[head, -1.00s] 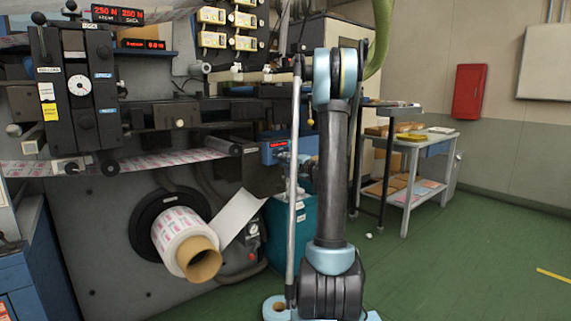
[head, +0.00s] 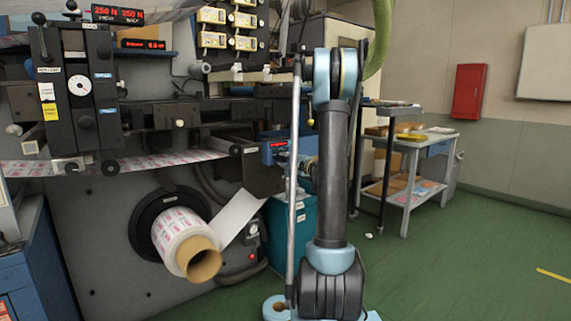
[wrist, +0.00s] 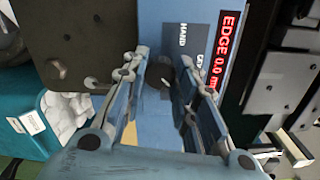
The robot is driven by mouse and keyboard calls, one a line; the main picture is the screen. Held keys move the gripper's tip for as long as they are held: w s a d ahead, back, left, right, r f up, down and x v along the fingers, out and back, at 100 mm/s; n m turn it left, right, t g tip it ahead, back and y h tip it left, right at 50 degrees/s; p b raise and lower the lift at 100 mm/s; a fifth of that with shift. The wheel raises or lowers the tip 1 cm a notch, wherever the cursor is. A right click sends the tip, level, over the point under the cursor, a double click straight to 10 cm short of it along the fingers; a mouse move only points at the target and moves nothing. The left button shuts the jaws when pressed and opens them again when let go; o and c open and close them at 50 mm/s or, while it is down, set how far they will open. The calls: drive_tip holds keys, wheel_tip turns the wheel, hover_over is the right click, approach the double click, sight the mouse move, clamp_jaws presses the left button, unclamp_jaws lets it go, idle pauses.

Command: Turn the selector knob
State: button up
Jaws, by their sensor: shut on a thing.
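The selector knob (wrist: 160,74) is a small dark knob with a pale pointer mark, on a blue panel (wrist: 165,20) in the wrist view. Labels reading HAND and another, partly hidden, sit beside it, with a red EDGE 0.0 display (wrist: 222,52). My gripper (wrist: 164,66) has its two fingers on either side of the knob and is shut on it. In the head view the blue control box (head: 273,152) shows beside my arm. The knob and my gripper's fingertips cannot be made out there.
A dark metal plate (wrist: 80,40) stands close to the left finger in the wrist view. A teal bin (wrist: 40,115) holds white scrap. In the head view, a printed roll (head: 178,232) is at lower left and a grey side table (head: 408,185) is at right.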

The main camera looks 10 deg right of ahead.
drive_tip(key=shift+d+f, duration=0.1)
drive_tip(key=o, duration=1.1)
drive_tip(key=shift+f, duration=0.1)
drive_tip(key=v, duration=1.1)
drive_tip(key=shift+s+d, duration=0.2)
drive_tip(key=shift+s, duration=0.15)
